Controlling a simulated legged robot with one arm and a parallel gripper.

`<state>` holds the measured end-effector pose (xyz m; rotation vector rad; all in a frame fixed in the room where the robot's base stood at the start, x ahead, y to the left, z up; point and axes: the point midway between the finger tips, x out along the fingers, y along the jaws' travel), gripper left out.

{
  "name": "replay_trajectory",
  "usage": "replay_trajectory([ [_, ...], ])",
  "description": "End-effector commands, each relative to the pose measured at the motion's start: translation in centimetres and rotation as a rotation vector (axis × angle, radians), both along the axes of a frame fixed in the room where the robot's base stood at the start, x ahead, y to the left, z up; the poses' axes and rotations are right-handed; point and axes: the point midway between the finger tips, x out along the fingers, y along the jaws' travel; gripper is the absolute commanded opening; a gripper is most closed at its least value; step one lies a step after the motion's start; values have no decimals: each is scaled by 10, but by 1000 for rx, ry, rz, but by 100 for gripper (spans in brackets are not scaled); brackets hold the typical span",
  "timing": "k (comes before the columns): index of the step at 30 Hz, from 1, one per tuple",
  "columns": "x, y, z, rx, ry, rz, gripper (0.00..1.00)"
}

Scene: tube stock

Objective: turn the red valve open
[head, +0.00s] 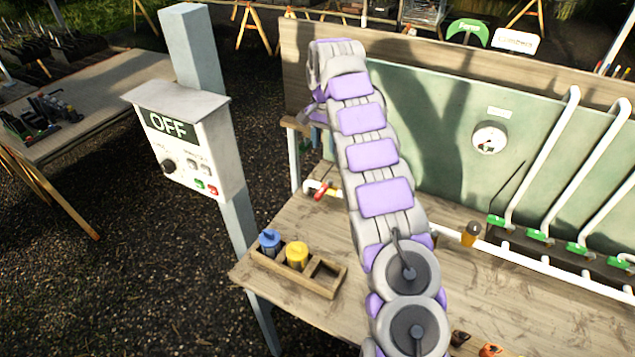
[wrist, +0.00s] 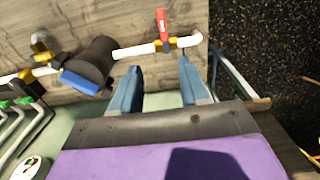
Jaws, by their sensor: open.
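The red valve (wrist: 162,26) sits on a white pipe with yellow fittings in the wrist view. Its red lever stands roughly crosswise to the pipe. It also shows small in the head view (head: 320,190), left of my arm. My gripper (wrist: 157,74) is open and empty, with its two blue fingers apart. In the wrist view the fingertips lie just below the pipe, one on each side of the valve in the picture, and the lever points away from them. I cannot tell whether the fingers touch the pipe. My arm hides the gripper in the head view.
A dark cylinder (wrist: 97,62) and a blue lever (wrist: 80,82) are on the pipe left of the valve. A green back panel (head: 450,130) carries a gauge (head: 489,139) and white pipes. A wooden holder (head: 325,280) with blue and yellow bottles stands near an OFF box (head: 190,155).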

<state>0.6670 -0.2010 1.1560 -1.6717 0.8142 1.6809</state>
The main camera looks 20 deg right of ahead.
Motion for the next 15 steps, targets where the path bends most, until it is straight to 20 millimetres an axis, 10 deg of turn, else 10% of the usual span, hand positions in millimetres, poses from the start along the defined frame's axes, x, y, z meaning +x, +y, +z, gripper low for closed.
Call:
replay_trajectory([
  [15, 1, -9, -77, 10, 4, -2, 45],
])
